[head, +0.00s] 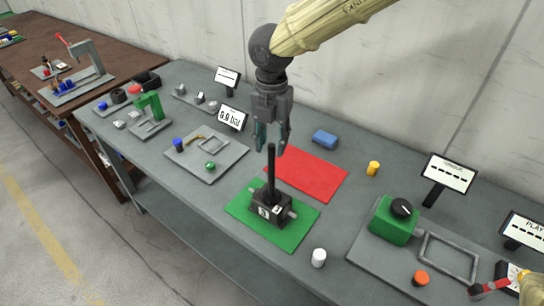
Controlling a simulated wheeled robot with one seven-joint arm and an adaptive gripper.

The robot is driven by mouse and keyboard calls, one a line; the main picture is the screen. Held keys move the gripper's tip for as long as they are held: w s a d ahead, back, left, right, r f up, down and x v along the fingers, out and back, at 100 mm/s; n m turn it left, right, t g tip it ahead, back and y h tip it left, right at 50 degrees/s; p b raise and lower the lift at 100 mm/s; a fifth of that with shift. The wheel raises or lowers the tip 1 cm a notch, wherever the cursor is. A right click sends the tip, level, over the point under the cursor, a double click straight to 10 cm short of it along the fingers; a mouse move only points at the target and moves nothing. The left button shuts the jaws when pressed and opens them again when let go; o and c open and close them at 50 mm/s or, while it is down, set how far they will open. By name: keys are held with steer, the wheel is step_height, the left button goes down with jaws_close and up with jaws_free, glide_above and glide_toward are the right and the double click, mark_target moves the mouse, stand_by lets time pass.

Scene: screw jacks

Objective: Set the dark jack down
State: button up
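The dark jack (268,207) stands upright on the green mat (245,222), with a tall black rod rising from its block-shaped body. A small white label shows on its front and a short grey stub sticks out at its right side. My gripper (272,147) points down above the jack, with its fingertips near the top of the rod. Its fingers are apart and nothing shows gripped between them. I cannot tell whether the rod's tip is between the fingers or in front of them.
A red mat (308,174) lies behind and right of the green one, bare. A white cylinder (319,258), a yellow cylinder (373,168) and a blue block (325,138) stand nearby. A green box with a black knob (394,222) stands right; a grey plate (207,155) lies left.

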steer(key=shift+r+b, duration=0.35)
steer(key=shift+r, duration=1.8)
